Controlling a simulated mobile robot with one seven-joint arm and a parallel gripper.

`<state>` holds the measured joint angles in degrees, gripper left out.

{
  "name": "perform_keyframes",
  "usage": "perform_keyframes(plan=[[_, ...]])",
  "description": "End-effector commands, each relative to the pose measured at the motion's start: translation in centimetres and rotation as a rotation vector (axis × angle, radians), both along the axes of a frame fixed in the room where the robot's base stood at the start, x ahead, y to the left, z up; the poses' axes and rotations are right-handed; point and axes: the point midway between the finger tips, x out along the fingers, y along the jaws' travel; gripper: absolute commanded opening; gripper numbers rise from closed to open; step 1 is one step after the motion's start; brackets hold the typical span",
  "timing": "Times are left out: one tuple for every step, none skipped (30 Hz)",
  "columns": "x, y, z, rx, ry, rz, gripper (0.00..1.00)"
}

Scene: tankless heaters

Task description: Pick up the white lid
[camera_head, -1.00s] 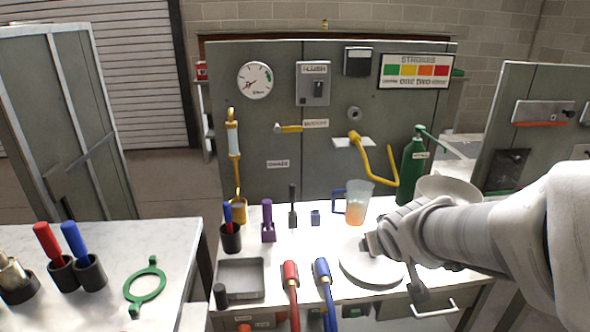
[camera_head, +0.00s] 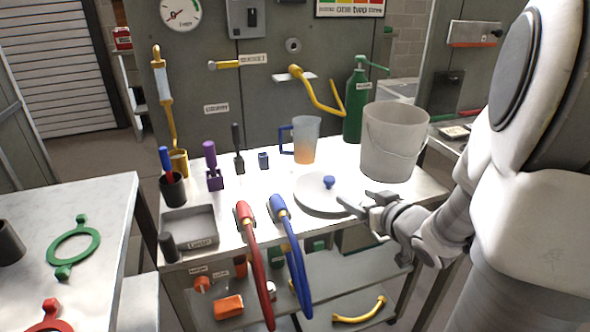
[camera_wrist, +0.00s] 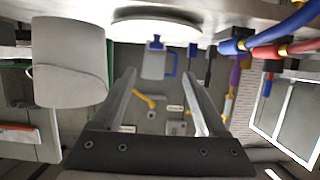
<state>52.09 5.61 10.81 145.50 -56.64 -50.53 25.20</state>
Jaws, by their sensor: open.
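The white lid (camera_head: 318,204) is a flat round disc with a blue knob (camera_head: 329,182) on top. It lies on the white worktop, left of a bucket. The lid also shows near the top of the wrist view (camera_wrist: 150,27), seen almost edge-on and upside down. My gripper (camera_head: 358,203) is at the lid's front right edge in the head view, its fingers pointing toward the lid. It is open and empty; the wrist view shows its two fingers (camera_wrist: 158,75) well apart. In the head view one fingertip overlaps the lid's edge; I cannot tell whether they touch.
A white bucket (camera_head: 393,142) stands right of the lid. A jug (camera_head: 305,140) with orange liquid stands behind it. Red (camera_head: 246,215) and blue (camera_head: 279,208) hoses hang over the front edge at left. A grey tray (camera_head: 190,230) and tool holders stand farther left.

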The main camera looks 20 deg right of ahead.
Motion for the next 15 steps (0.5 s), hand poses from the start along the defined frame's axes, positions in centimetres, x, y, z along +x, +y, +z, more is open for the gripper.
perform_keyframes(plan=[[0.3,0.1,0.5,0.005,0.002,0.003,0.75],[0.4,0.1,0.5,0.006,0.002,0.003,0.75],[0.6,0.1,0.5,0.007,0.001,0.004,0.75],[0.7,0.1,0.4,0.007,0.001,0.004,0.75],[0.8,0.1,0.4,0.007,0.000,0.003,0.75],[0.9,0.1,0.3,0.006,0.000,0.003,0.75],[1.0,0.1,0.3,0.006,0.001,0.002,0.75],[1.1,0.1,0.2,0.006,0.002,0.002,0.75],[1.3,0.1,0.1,0.004,0.002,0.001,0.75],[1.4,0.1,0.1,0.004,0.002,0.001,0.75],[1.5,0.1,0.0,0.002,0.003,0.000,0.75],[1.6,0.1,-0.1,0.001,0.004,-0.002,0.75],[1.6,0.1,-0.2,0.000,0.006,-0.003,0.75],[1.7,0.1,-0.3,-0.001,0.008,-0.005,0.75],[2.2,0.2,-0.9,-0.004,0.006,-0.005,0.75]])
